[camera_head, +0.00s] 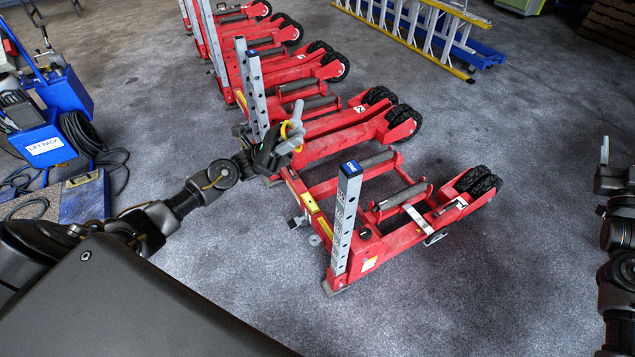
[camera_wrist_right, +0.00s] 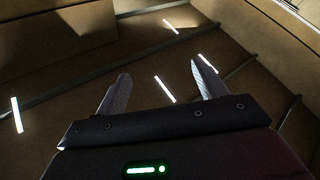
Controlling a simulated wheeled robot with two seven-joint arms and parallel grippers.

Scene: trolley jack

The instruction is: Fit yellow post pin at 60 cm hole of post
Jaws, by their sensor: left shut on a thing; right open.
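The nearest red trolley jack (camera_head: 385,230) has an upright grey post (camera_head: 345,222) with a blue cap, a column of holes and printed labels too small to read. My left gripper (camera_head: 290,137) is shut on the yellow post pin (camera_head: 284,131), whose yellow loop shows at the jaws. The rest of the pin is hidden by the gripper. It is held up and to the left of the near post, apart from it. My right gripper (camera_wrist_right: 160,82) is open and empty in the right wrist view.
More red jacks with grey posts (camera_head: 256,95) stand in a row behind. Blue lift-pack equipment (camera_head: 45,145) with black hoses stands at the left. A ladder (camera_head: 410,30) lies at the back right. The grey floor right of the near jack is clear.

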